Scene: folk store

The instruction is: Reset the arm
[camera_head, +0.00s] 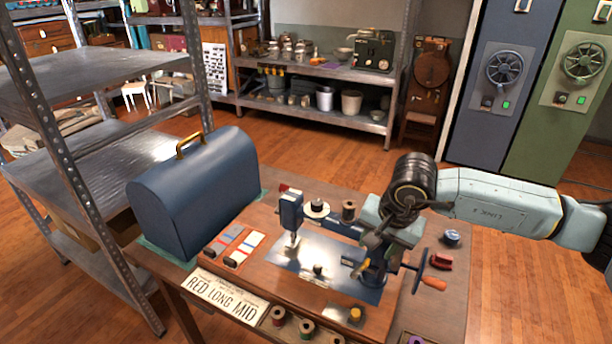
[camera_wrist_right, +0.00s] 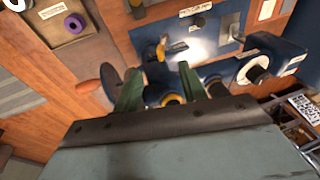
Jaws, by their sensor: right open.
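My right arm (camera_head: 500,200) reaches in from the right in the head view. Its right gripper (camera_head: 370,245) points down over the right end of a blue sewing machine (camera_head: 290,210), near the handwheel with the orange handle (camera_head: 433,283). In the right wrist view the two green fingers of the right gripper (camera_wrist_right: 160,88) stand apart, with nothing held between them. The blue machine body and a yellow ring (camera_wrist_right: 172,100) show beyond and between them. I cannot tell whether the fingers touch the machine. My left gripper is in neither view.
The machine stands on a wooden table (camera_head: 455,310). A blue domed case (camera_head: 200,195) stands at its left, by a metal shelf rack (camera_head: 75,70). Thread spools (camera_head: 307,326), a sign (camera_head: 228,295) and a red object (camera_head: 440,261) lie around the machine. Open floor shows behind the table.

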